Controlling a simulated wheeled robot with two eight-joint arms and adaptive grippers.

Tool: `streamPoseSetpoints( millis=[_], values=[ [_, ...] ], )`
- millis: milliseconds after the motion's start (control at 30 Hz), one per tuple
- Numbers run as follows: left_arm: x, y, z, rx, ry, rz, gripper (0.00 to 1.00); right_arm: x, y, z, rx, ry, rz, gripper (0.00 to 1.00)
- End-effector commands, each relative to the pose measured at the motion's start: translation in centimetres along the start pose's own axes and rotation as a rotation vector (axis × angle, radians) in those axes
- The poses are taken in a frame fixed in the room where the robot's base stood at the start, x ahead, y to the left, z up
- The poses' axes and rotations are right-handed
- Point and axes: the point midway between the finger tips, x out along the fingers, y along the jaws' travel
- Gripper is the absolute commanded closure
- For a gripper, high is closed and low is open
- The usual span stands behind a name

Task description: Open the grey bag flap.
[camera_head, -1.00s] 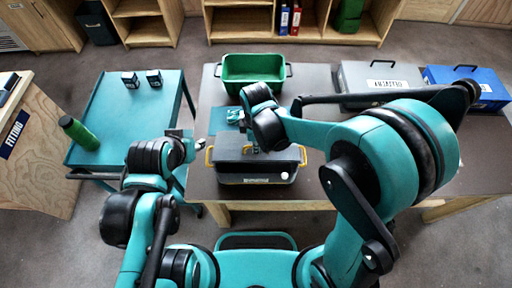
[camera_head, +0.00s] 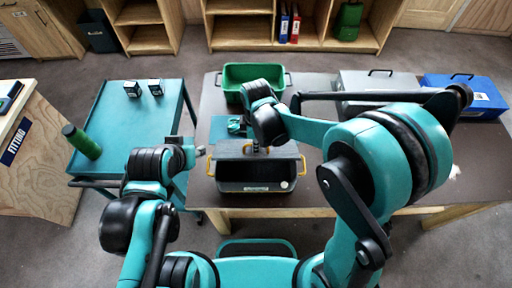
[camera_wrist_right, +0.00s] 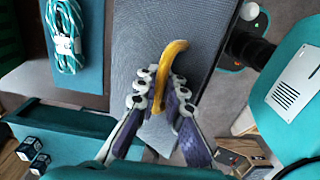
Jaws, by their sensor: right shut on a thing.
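The grey bag (camera_head: 229,186) with yellow side handles stands at the front of the dark table. A dark opening shows along its front, and its grey flap (camera_head: 232,149) is raised above it. In the right wrist view the grey flap (camera_wrist_right: 150,38) runs behind a curved yellow pull (camera_wrist_right: 170,62). My right gripper (camera_wrist_right: 165,88) is shut on this pull, its fingers on both sides. In the head view my right gripper (camera_head: 258,148) is over the flap, mostly hidden by its arm. My left gripper (camera_head: 190,152) is left of the bag, apart from it; its jaws are unclear.
A green bin (camera_head: 236,76) stands behind the bag. A coiled teal rope (camera_wrist_right: 66,35) lies on a blue mat. A grey case (camera_head: 352,82) and a blue case (camera_head: 448,82) are at the back right. A teal cart (camera_head: 115,125) holding a green bottle (camera_head: 82,142) stands left.

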Motion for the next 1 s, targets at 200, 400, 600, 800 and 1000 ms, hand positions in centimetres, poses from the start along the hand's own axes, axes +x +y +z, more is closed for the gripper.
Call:
streamPoseSetpoints(
  millis=[200, 400, 600, 800, 1000],
  values=[
    [0.0, 0.0, 0.0, 0.0, 0.0, 0.0, 0.6, 0.0, 0.0, 0.0, 0.0, 0.0, 0.0, 1.0],
    [-0.1, 0.0, -0.1, 0.0, 0.0, 0.0, 0.6, -0.2, 0.3, 0.0, 0.0, 0.0, 0.0, 1.0],
    [-0.4, 0.0, -0.3, 0.0, 0.0, 0.0, 0.6, -0.9, 1.3, 0.0, 0.001, 0.0, 0.0, 1.0],
    [-0.6, 0.0, -0.4, 0.0, 0.0, 0.0, 0.6, -1.4, 2.2, 0.0, 0.001, 0.0, 0.0, 1.0],
    [-0.6, 0.0, -0.4, 0.0, 0.0, 0.0, 0.6, -1.3, 2.2, 0.0, 0.0, 0.0, 0.0, 1.0]
  ],
)
